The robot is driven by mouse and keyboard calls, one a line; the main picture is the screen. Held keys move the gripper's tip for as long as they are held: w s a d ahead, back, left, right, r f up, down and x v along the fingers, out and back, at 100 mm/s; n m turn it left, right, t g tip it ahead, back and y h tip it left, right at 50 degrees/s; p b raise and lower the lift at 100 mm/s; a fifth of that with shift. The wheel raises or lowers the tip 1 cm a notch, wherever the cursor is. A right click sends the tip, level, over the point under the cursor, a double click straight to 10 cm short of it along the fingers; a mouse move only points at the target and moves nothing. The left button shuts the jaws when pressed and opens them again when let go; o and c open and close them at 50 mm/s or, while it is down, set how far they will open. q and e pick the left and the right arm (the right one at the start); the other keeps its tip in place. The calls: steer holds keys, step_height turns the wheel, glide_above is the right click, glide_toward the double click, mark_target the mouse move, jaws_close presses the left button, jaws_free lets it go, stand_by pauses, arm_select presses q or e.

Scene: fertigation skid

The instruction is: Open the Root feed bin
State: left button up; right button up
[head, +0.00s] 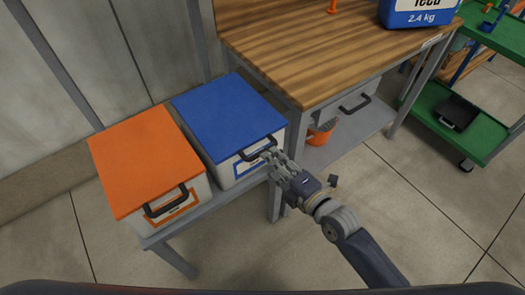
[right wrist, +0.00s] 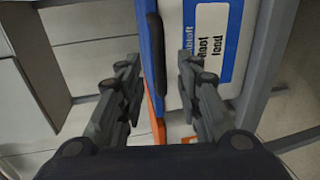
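The Root feed bin is a white box (head: 232,172) with a flat blue lid (head: 228,113), which lies closed on it. A black bar handle (head: 256,151) is on the lid's front edge. In the right wrist view the label (right wrist: 212,45) reads "Root feed", and the handle (right wrist: 156,60) runs between the fingers. My right gripper (head: 272,157) is at the right part of this handle. In the right wrist view its fingers (right wrist: 157,65) are apart on either side of the handle, with visible gaps. My left gripper is not in view.
An orange-lidded bin (head: 146,160) stands close on the left on the same low grey stand (head: 160,237). A wooden workbench (head: 300,45) stands behind on the right, with an orange bucket (head: 320,133) below. A green cart (head: 450,125) is at the far right. The floor in front is clear.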

mark_target(263, 151)
steer(key=x, duration=0.5)
steer(key=shift+w+a+f, duration=0.1)
steer(key=shift+w+a, duration=0.1)
steer(key=shift+w, duration=0.05)
jaws_close()
